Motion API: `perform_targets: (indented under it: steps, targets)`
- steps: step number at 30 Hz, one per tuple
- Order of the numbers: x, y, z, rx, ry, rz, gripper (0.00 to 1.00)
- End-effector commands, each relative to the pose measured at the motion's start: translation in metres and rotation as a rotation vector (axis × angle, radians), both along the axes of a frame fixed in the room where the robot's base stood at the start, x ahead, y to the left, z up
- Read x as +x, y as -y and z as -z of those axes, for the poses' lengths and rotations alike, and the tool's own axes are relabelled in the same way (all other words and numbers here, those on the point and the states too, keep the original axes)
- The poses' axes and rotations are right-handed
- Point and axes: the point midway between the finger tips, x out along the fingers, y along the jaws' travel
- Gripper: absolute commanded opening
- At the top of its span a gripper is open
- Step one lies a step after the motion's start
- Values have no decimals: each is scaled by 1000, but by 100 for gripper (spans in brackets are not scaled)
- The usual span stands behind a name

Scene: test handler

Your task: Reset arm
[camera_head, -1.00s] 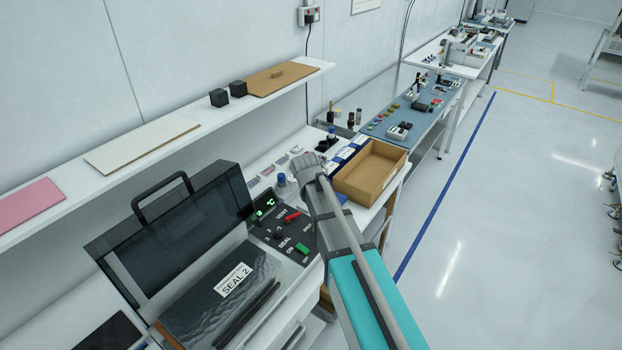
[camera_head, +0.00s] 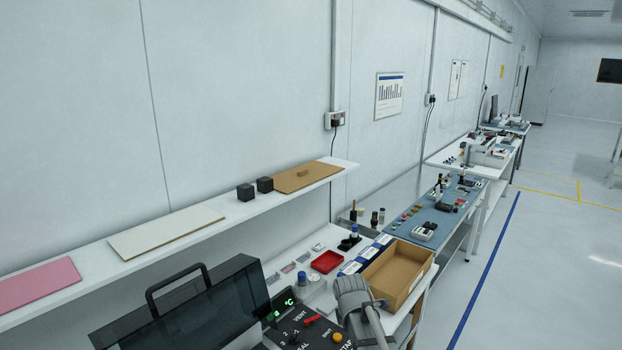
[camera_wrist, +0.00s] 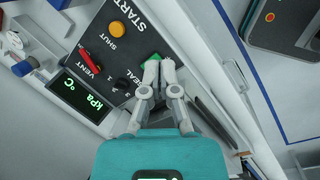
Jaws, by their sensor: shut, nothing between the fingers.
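In the wrist view my gripper (camera_wrist: 158,66) has its two grey fingers together, with nothing between them. Its fingertips overlap a green button on the dark control panel (camera_wrist: 105,47). I cannot tell whether they touch it. The panel carries an orange button (camera_wrist: 116,29), a red lever (camera_wrist: 88,60), black knobs and a green-lit kPa/°C display (camera_wrist: 83,97). In the head view the grey end of my arm (camera_head: 352,297) shows at the bottom, right of the panel (camera_head: 305,325). The fingers cannot be made out there.
A dark-lidded machine (camera_head: 190,310) with a black handle stands at lower left. A cardboard box (camera_head: 398,272) and a red tray (camera_head: 326,261) sit on the bench near my arm. A shelf (camera_head: 220,225) holds boards and black cubes. Open floor (camera_head: 560,260) lies right.

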Motion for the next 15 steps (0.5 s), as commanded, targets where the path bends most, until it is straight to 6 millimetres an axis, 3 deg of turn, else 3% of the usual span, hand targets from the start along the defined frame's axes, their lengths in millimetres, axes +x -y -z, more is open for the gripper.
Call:
perform_targets:
  steps: [15]
  targets:
    - [-66, 29, 32, 174, -18, 771, 0]
